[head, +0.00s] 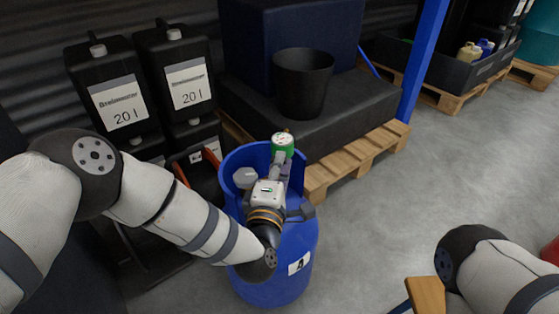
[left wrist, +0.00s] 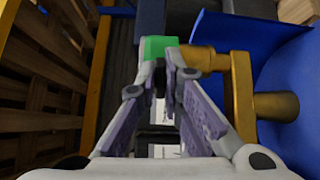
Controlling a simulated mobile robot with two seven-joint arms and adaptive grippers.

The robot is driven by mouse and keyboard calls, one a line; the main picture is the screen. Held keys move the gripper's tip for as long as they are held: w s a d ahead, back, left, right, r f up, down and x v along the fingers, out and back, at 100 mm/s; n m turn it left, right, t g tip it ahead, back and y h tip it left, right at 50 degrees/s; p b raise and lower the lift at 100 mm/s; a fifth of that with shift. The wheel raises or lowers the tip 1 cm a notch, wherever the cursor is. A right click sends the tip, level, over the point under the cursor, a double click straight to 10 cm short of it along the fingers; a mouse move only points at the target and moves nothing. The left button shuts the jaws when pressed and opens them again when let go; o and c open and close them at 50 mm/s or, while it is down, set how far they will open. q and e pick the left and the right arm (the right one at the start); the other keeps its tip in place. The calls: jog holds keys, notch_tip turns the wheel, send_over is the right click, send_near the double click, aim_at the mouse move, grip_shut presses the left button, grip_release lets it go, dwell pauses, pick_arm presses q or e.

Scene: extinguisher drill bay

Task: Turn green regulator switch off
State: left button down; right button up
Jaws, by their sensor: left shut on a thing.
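The green regulator switch (head: 283,141) has a pale top and sits at the top of the blue gas cylinder (head: 300,240), at its collar's open side. My left gripper (head: 280,162) reaches over the cylinder and is shut on the switch. In the left wrist view, the green switch (left wrist: 158,46) lies at the tips of my left gripper (left wrist: 160,66). A brass valve fitting (left wrist: 207,60) runs from beside it towards the blue collar (left wrist: 285,75). The fingers and wrist hide part of the switch and valve. My right arm shows at lower right, but its gripper is out of view.
Black 20 l canisters (head: 112,92) stand behind on the left. A black bucket (head: 302,82) stands on a dark block over a wooden pallet (head: 350,160), close behind the cylinder. A blue post (head: 424,60) rises at the right. The grey floor (head: 400,205) right of the cylinder is clear.

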pick_arm(q)
jog(key=shift+m, duration=0.5)
jog(key=c, duration=1.7)
grip_release()
jog(key=s, duration=0.4)
jog(key=s+a, duration=0.1)
jog(key=s, duration=0.3)
jog(key=s+a, duration=0.1)
jog(key=s, duration=0.2)
jog(key=shift+s, duration=0.4)
